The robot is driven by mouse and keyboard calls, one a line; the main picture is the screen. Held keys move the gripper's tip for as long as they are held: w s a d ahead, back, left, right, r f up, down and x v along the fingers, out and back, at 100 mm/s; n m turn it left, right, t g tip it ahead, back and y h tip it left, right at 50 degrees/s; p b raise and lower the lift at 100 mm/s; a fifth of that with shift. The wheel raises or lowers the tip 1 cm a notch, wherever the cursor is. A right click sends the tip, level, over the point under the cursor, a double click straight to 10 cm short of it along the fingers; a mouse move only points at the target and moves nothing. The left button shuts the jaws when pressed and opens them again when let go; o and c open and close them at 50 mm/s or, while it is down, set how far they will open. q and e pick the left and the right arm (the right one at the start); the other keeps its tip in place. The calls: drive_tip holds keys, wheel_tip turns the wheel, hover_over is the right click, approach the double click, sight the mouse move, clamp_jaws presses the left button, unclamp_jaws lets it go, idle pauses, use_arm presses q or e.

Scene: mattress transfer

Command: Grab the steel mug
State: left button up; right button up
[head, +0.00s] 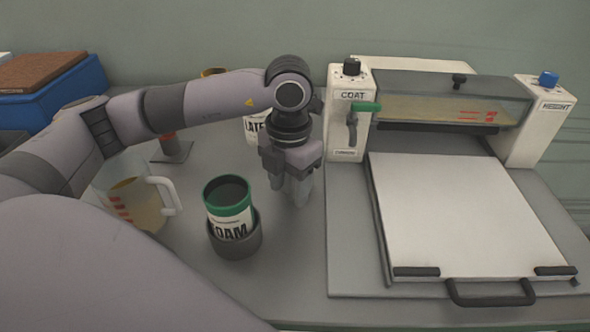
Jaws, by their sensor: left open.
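I cannot make out a steel mug for certain. A green-rimmed can labelled FOAM (229,207) stands in a dark grey round holder (236,242) on the bench. A clear jug (137,205) with a white handle and tan liquid stands to its left, partly hidden by my arm. My left gripper (297,196) points down over the bench, right of the FOAM can and apart from it. Its jaws are open, with nothing seen between them. My right gripper is out of view.
A white container with a partly hidden label (254,130) stands behind my left forearm. A coating machine (349,120) with a flat white plate (460,215) fills the right side. A blue bin (62,98) is at the back left. Bare bench (290,265) lies in front of my gripper.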

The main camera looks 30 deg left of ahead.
use_arm(q)
wheel_tip(320, 180, down, 2)
drive_tip(key=shift+f, duration=0.1)
clamp_jaws()
drive_tip(key=shift+r, duration=0.2)
